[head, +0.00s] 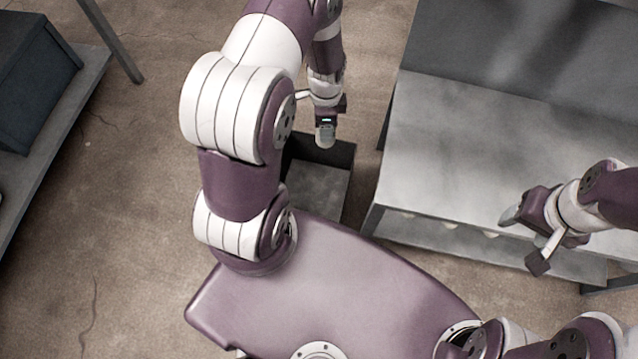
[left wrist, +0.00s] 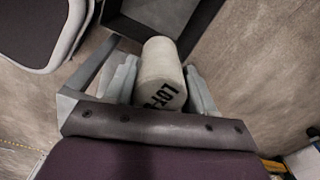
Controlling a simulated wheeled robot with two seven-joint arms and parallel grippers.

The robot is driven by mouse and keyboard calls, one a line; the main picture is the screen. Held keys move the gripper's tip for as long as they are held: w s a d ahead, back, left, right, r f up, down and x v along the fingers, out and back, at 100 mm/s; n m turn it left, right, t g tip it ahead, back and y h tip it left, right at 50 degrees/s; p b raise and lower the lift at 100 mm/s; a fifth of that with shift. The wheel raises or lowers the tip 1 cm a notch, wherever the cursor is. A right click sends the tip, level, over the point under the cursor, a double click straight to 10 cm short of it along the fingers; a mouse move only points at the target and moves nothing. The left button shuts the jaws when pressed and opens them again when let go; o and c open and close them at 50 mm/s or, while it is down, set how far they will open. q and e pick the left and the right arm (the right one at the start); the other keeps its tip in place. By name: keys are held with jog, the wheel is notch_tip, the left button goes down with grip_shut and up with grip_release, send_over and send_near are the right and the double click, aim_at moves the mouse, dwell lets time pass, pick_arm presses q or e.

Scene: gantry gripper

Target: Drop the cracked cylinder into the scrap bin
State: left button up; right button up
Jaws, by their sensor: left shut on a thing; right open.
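My left gripper (head: 325,138) is shut on a pale cylinder. In the left wrist view the cylinder (left wrist: 160,72) sits between the two grey fingers of the gripper (left wrist: 161,88). Dark "LOT" lettering shows on its side; I cannot make out a crack. In the head view the gripper hides most of it. A dark open-topped bin (head: 340,153) stands on the floor below and around the gripper's place in the picture. Its dark wall (left wrist: 203,22) also shows beyond the cylinder in the left wrist view. My right gripper (head: 523,238) is open and empty over the grey table.
A grey metal table (head: 450,130) stands at the right, close to the bin, with a lower shelf under its front edge. Another bench (head: 60,125) with a dark box (head: 38,75) stands at the far left. The concrete floor between is clear.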

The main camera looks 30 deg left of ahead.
pick_arm(q)
jog(key=s+a+f+m+b, duration=0.2)
jog(key=f+m+b, duration=0.2)
jog(key=f+b, duration=0.5)
jog(key=s+a+f+m+b, duration=0.1)
jog(key=s+f+m+b, duration=0.1)
jog(key=f+b, duration=0.8)
jog(key=m+b, duration=0.1)
jog(key=b, duration=0.2)
jog(key=shift+a+m, duration=0.4)
pick_arm(e)
notch_tip(320, 180, down, 26)
jog(key=shift+f, duration=0.2)
pick_arm(q)
jog(key=shift+r, duration=0.1)
pick_arm(e)
jog(key=shift+s, duration=0.1)
pick_arm(q)
jog(key=o, duration=1.5)
pick_arm(e)
jog(key=shift+r, duration=0.1)
pick_arm(q)
notch_tip(320, 180, up, 13)
jog(key=p, duration=0.8)
jog(key=shift+p, duration=0.4)
pick_arm(e)
notch_tip(320, 180, up, 8)
jog(key=shift+r, duration=0.25)
